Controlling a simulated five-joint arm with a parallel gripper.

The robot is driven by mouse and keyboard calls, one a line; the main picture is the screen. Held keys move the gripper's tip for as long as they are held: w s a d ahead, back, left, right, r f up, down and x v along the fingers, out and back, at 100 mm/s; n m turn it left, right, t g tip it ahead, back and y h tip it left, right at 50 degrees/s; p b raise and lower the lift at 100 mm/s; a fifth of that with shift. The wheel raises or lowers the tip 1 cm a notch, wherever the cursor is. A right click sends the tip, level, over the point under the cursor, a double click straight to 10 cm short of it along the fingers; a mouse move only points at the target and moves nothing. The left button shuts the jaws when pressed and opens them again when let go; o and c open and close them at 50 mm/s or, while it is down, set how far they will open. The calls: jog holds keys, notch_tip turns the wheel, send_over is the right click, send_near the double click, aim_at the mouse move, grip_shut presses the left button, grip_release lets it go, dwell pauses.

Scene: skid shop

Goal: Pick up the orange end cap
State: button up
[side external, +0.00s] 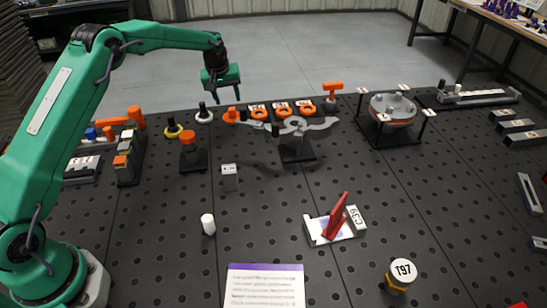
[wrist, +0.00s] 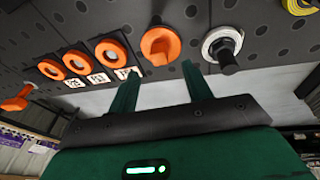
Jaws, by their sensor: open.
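My gripper (side external: 225,98) is open and empty, raised over the back of the black perforated table. Its two fingers also show in the wrist view (wrist: 160,68). A rounded orange piece with a raised grip (side external: 231,116) stands just beyond the fingertips; in the wrist view it lies between and past them (wrist: 160,46), not touching that I can see. Another orange cap-like piece (side external: 188,138) sits on a black stand nearer the camera, left of my gripper. I cannot tell for certain which of the two is the end cap.
Orange rings (side external: 283,107) with labels lie right of the near orange piece. A white ring with a black post (side external: 204,115) stands left of it. A grey multi-armed fixture (side external: 298,128) and a round grey fixture (side external: 392,109) stand further right. The table's middle front has open patches.

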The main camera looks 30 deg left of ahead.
aim_at(231, 109)
jog(key=shift+f, duration=0.1)
jog(key=shift+x, duration=2.55)
jog(key=shift+d, duration=0.1)
grip_shut()
